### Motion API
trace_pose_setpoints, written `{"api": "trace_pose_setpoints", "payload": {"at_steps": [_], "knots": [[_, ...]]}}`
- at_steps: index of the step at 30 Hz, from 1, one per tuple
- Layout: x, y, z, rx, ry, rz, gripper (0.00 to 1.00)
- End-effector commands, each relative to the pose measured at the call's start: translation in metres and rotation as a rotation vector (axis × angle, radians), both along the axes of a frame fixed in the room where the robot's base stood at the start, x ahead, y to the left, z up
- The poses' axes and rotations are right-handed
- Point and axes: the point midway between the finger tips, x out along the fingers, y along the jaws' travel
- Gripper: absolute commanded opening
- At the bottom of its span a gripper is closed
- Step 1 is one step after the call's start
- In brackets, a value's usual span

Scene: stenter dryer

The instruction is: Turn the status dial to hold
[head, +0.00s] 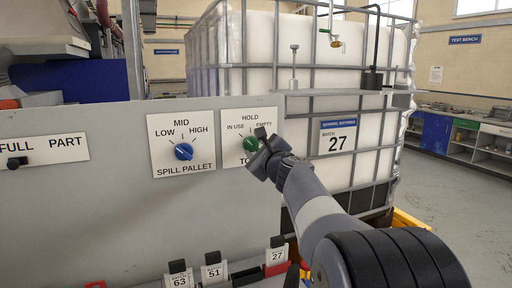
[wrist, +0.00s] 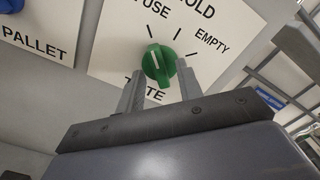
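The status dial is a green knob (wrist: 158,62) on a white plate (wrist: 105,60) lettered IN USE, HOLD and EMPTY. In the wrist view its raised grip tilts toward the IN USE side, with a pale mark near that end. My gripper (wrist: 160,72) is open, with one finger on each side of the knob's lower part. I cannot tell whether either finger touches it. In the head view, my gripper (head: 258,143) stands in front of the right part of the plate and partly covers the green knob (head: 249,144) and the lower lettering.
A blue SPILL PALLET dial (head: 183,152) is on the plate to the left, and a FULL/PART plate (head: 42,149) is farther left. A caged white tank (head: 345,80) stands behind the grey panel (head: 90,215). Numbered tags (head: 214,272) line the bottom.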

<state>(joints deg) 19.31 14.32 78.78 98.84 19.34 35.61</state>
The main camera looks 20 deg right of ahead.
Motion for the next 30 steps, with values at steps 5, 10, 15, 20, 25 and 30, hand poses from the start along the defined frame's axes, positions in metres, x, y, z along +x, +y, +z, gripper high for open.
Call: {"api": "trace_pose_setpoints", "payload": {"at_steps": [5,10,15,20,25,30], "knots": [[0.003,0.0001,-0.0001,0.0,0.0,0.0,0.35],[0.0027,0.0001,-0.0001,0.0,0.0,0.0,0.34],[0.0026,0.0,-0.0001,0.0,0.0,0.0,0.2],[0.0025,0.0,-0.0001,0.0,0.0,0.0,0.07],[0.0025,-0.0001,-0.0002,0.0,0.0,0.0,0.0],[0.0025,0.0001,-0.0002,0.005,0.0,0.0,0.0]]}}
